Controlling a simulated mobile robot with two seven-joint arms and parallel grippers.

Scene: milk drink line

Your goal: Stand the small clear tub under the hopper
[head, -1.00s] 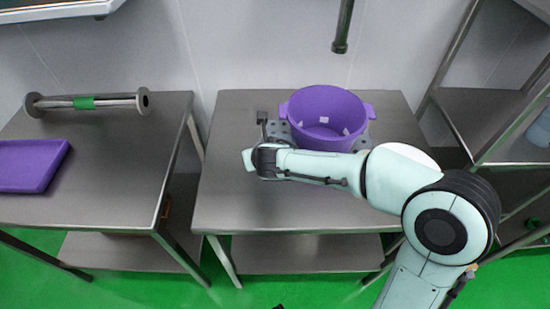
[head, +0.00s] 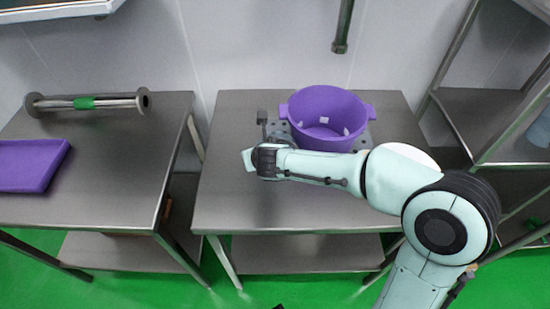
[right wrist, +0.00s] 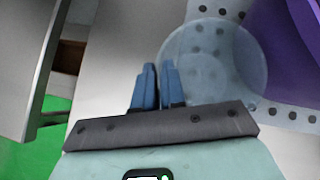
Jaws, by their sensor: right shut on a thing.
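The small clear tub (right wrist: 212,60) shows in the right wrist view as a pale see-through round shape, overlapping the perforated plate (right wrist: 298,117). My right gripper (right wrist: 157,68) has its two blue fingers close together, one on each side of the tub's left edge; it is shut on that edge. In the head view my right wrist and forearm cover most of this spot, so the tub is hard to make out. I cannot make out a hopper for certain; a dark green pipe (head: 343,28) hangs down above the table. My left gripper is not in view.
A large purple pot (head: 325,113) stands on the plate, close to the right of the tub. The steel table (head: 225,180) is bare at left and front. A side table (head: 110,180) holds a purple tray (head: 30,166) and a metal roller (head: 115,102). Shelving (head: 490,110) stands at right.

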